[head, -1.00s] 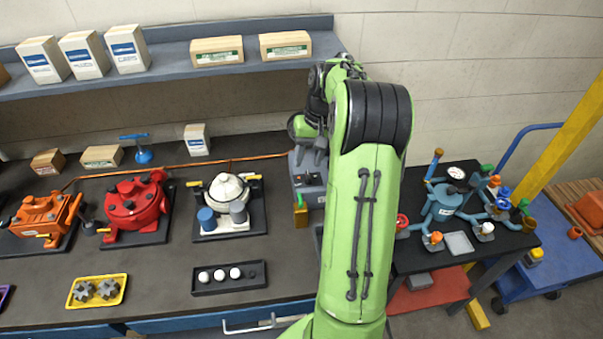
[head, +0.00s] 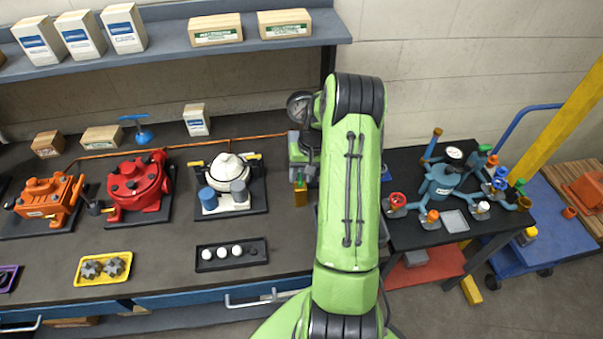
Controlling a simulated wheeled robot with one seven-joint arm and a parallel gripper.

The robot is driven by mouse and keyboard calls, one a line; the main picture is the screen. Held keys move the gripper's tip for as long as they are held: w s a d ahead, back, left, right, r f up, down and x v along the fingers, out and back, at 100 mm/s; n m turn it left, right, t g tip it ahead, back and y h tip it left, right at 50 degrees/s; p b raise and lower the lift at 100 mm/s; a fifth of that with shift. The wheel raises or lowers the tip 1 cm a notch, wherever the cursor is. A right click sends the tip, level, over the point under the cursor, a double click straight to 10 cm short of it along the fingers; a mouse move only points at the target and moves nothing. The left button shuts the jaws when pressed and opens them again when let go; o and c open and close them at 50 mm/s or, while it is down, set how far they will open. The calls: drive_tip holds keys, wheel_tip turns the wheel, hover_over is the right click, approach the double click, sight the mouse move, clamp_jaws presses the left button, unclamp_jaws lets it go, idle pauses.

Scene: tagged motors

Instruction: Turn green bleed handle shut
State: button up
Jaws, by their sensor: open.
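A small green handle (head: 299,179) shows above a yellow block at the front left of the grey unit at the end of the copper pipe. I cannot tell for certain that this is the bleed handle. My gripper (head: 304,168) is close over that unit, small and partly hidden by my arm. It appears empty and open, just above or beside the green handle; contact cannot be made out. A blue vessel (head: 440,187) on the right-hand table also carries green parts, among them a green cap (head: 484,148).
A white-topped pump (head: 228,170), a red pump (head: 137,187) and an orange pump (head: 48,199) stand left along the bench. A black tray (head: 232,266) with white balls lies in front. The shelf (head: 180,40) overhangs the back. Bare bench lies between the tray and pumps.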

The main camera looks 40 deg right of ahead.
drive_tip(key=shift+c, duration=0.5)
clamp_jaws()
drive_tip(key=shift+m, duration=0.3)
drive_tip(key=m+b, duration=0.2)
drive_tip(key=m, duration=0.1)
drive_tip(key=shift+f+m+t+h, duration=0.1)
drive_tip(key=shift+m+t+h, duration=0.2)
drive_tip(key=m+b, duration=0.2)
drive_tip(key=m, duration=0.2)
drive_tip(key=shift+s+a+m+h, duration=0.1)
drive_tip(key=shift+a+m+h, duration=0.05)
drive_tip(key=shift+m+h, duration=0.2)
drive_tip(key=m+h+b, duration=0.1)
drive_tip(key=m, duration=0.3)
drive_tip(key=shift+a+t+b, duration=0.1)
drive_tip(key=shift+t+b, duration=0.2)
drive_tip(key=m+h+b, duration=0.1)
drive_tip(key=m, duration=0.4)
drive_tip(key=shift+b, duration=0.3)
